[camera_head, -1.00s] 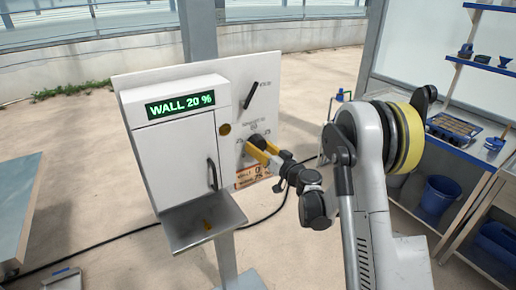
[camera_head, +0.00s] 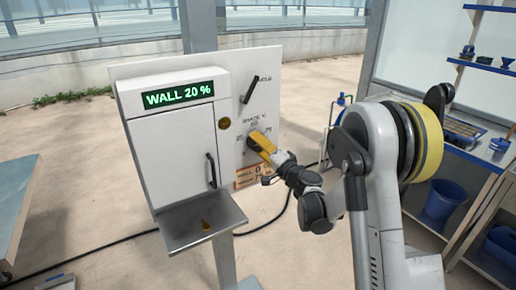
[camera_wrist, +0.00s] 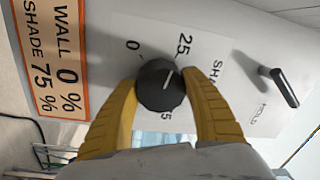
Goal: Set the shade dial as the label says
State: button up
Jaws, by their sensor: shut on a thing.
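The shade dial is a round black knob (camera_wrist: 160,86) with a white pointer line. My gripper (camera_wrist: 161,92) has its yellow fingers on both sides of the knob, shut on it. In the wrist view the pointer slants up and right, roughly toward the 25 mark. The 0 also shows; the other marks are partly hidden by the fingers. The orange-bordered label (camera_wrist: 54,58) reads WALL 0 %, SHADE 75 %. In the head view my gripper (camera_head: 259,143) is at the dial on the white panel (camera_head: 234,75).
A green display (camera_head: 179,95) on the white cabinet reads WALL 20 %. A black lever (camera_head: 250,89) marked HOLD sits above the dial; it shows in the wrist view too (camera_wrist: 284,87). A metal tray (camera_head: 190,232) juts out below the cabinet. Shelves stand at the right.

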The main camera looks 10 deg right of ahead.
jog(key=m+b, duration=0.1)
jog(key=m, duration=0.3)
jog(key=shift+h, duration=0.3)
jog(key=m+b, duration=0.1)
jog(key=m, duration=0.3)
jog(key=m+h, duration=0.1)
jog(key=m, duration=0.3)
jog(key=shift+r+t, duration=0.1)
jog(key=shift+t, duration=0.2)
jog(key=m, duration=0.4)
jog(key=shift+r+b, duration=0.1)
jog(key=shift+b, duration=0.25)
jog(key=m, duration=0.3)
jog(key=shift+m+h, duration=0.3)
jog(key=shift+h, duration=0.1)
jog(key=m, duration=0.4)
jog(key=shift+d+r, duration=0.1)
jog(key=m, duration=0.3)
jog(key=shift+d+m+g, duration=0.1)
jog(key=shift+m+g, duration=0.5)
jog(key=shift+m, duration=1.4)
jog(key=shift+w, duration=0.1)
